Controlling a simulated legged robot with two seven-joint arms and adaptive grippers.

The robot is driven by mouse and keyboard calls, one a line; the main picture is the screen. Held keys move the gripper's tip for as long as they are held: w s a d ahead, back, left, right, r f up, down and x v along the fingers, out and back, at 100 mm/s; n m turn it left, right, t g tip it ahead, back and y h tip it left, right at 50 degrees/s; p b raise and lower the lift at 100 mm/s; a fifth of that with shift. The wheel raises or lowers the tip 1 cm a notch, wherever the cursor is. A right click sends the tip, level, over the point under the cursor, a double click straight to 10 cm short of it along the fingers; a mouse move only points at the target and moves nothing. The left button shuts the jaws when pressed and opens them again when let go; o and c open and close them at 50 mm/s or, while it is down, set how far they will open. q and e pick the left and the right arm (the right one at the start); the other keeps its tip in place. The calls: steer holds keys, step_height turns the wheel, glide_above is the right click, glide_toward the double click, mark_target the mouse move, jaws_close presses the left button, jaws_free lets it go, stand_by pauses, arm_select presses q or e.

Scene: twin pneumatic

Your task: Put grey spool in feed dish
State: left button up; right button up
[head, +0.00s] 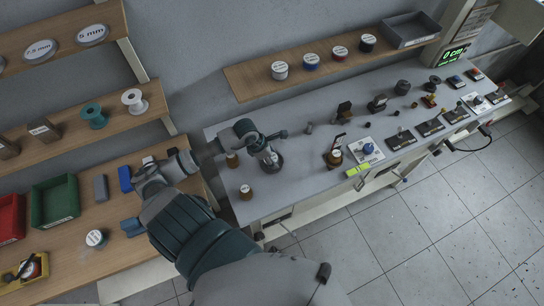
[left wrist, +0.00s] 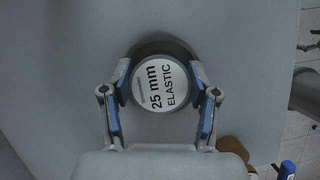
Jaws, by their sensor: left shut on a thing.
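My left gripper (head: 268,155) reaches down over the grey table on the near left side of the bench. In the left wrist view the gripper (left wrist: 161,90) has its two blue-padded fingers closed on opposite sides of a round spool (left wrist: 160,86), whose pale top label reads "25 mm ELASTIC". A dark round rim (left wrist: 163,46) shows beneath and behind the label. I cannot tell whether this is the spool's lower flange or the feed dish. In the head view the fingers hide most of the spool. My right gripper is not in view.
A small bottle holder (head: 334,158) and a white card with a blue item (head: 367,150) are further right. White (head: 132,98) and teal (head: 95,116) spools sit on the left shelf. The table between gripper and bottle holder is mostly clear.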

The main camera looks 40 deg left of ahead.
arm_select(q)
steer(key=shift+a+f, duration=0.1)
steer(key=shift+a, duration=0.3)
steer(key=o, duration=1)
steer(key=shift+s, duration=0.15)
steer(key=shift+c, duration=0.2)
steer(key=o, duration=0.3)
steer(key=shift+d, duration=0.1)
steer(key=shift+w+d, duration=0.2)
steer(key=shift+d, duration=0.45)
steer(key=shift+r, duration=0.25)
steer(key=shift+s+a+r, duration=0.1)
steer(key=shift+s+r, duration=0.1)
steer(key=shift+r, duration=0.15)
steer(key=b+v, duration=0.1)
steer(key=v, duration=1)
steer(key=shift+a, duration=0.2)
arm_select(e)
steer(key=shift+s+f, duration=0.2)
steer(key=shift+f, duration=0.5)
